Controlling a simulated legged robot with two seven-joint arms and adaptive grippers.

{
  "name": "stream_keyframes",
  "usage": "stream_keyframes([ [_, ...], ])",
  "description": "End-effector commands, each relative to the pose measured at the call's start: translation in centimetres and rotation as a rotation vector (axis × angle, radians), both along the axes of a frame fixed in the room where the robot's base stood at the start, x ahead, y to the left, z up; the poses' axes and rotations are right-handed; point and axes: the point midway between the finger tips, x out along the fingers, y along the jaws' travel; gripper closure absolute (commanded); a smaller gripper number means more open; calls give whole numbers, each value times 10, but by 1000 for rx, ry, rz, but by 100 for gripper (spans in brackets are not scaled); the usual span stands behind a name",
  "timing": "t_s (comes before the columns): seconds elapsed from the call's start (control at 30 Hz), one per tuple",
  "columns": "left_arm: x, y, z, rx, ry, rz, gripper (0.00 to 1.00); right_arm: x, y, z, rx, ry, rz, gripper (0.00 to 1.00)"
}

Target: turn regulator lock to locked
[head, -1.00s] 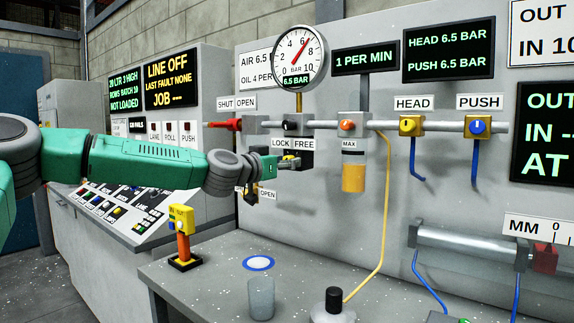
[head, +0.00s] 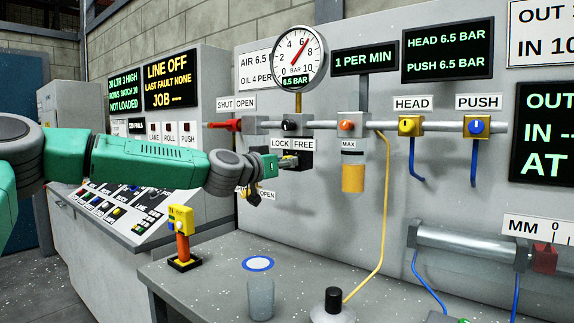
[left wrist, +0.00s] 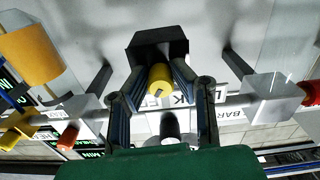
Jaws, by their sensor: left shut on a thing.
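The regulator lock is a black block (head: 302,160) with a small yellow knob, under the LOCK and FREE labels (head: 292,144) on the grey panel. In the left wrist view the round yellow knob (left wrist: 160,78) sits between the two fingers, in front of its black housing (left wrist: 158,45). My left gripper (head: 288,163) reaches in from the left and is shut on this knob; its fingers (left wrist: 160,90) flank it in the left wrist view. The gripper partly hides the lock in the head view, and I cannot read which label the knob points to. My right gripper is out of view.
The regulator's black knob (head: 289,124) and a pipe run just above the gripper. A red shut-off handle (head: 225,125) is to the left. An oil bowl (head: 353,178) hangs to the right.

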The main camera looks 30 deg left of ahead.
Motion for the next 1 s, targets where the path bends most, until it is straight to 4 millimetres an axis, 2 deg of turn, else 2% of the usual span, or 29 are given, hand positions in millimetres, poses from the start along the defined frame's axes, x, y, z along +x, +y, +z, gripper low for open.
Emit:
stream_keyframes([
  [1.0, 0, 4, 0, -920, 67, 8, 100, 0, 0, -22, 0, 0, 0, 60],
])
